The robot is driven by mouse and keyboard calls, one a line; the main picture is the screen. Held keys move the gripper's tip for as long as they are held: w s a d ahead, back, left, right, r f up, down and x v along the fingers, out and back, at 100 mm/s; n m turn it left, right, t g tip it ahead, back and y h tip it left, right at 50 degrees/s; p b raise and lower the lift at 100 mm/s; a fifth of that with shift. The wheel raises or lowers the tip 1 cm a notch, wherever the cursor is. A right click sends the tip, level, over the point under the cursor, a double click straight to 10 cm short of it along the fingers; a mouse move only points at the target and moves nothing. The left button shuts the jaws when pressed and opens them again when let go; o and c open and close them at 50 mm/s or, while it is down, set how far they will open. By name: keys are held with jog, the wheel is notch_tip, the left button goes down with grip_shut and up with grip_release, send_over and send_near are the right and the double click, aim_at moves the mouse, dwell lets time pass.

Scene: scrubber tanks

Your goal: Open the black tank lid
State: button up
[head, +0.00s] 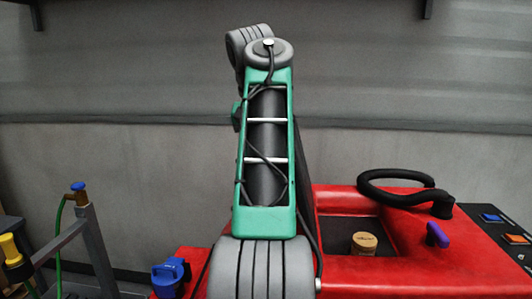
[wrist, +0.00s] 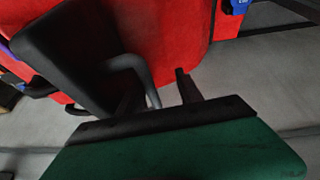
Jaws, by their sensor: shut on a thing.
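In the head view my arm hides the gripper and most of the lid. The red scrubber (head: 345,275) stands behind and right of my arm.
A grey metal frame (head: 90,240) stands far left. A grey wall is behind.

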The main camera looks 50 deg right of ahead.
jog(key=shift+r, duration=0.15)
jog(key=p+v, duration=0.3)
jog(key=v, duration=0.4)
jog(key=shift+r, duration=0.35)
jog(key=shift+s+a, duration=0.1)
